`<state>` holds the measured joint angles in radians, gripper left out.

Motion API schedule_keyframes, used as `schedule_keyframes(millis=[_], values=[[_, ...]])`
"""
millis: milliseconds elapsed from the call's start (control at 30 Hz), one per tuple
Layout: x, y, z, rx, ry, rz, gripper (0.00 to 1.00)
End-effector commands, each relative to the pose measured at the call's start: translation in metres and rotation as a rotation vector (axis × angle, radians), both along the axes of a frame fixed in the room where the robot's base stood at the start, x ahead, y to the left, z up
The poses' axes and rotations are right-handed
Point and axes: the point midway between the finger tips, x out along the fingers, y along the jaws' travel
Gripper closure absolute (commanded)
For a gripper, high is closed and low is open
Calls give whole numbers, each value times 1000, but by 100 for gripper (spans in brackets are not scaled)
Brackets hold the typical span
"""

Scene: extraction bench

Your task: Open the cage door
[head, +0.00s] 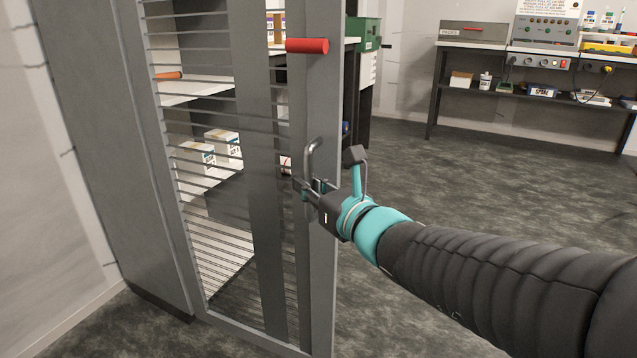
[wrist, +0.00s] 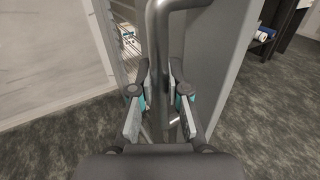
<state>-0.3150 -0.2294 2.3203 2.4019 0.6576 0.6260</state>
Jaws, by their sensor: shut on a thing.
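The cage door (head: 264,190) is a grey frame with thin horizontal bars and a wide upright strip. It appears to stand ajar from the grey cabinet (head: 85,120), with shelves seen through its bars. A curved metal handle (head: 311,158) is on the door's right upright. My gripper (head: 308,188) is shut on the lower part of this handle. In the wrist view the handle (wrist: 158,60) runs down between the two fingers. The fingers hide part of the handle. A red cylinder (head: 307,46) sticks out from the door's upper right.
Shelves behind the bars hold white boxes (head: 222,146). A green box (head: 368,32) stands on a dark stand behind the door. A bench (head: 470,48) with instruments is at the back right. The dark grey floor (head: 440,170) between is clear. A pale wall is at the left.

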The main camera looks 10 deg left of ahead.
Motion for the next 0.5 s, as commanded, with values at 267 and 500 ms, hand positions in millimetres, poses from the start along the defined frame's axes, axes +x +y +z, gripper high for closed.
schedule_keyframes(millis=[267, 500], values=[[1, -1, 2, 1, -4, -1, 68], [1, -3, 1, 1, -2, -4, 59]])
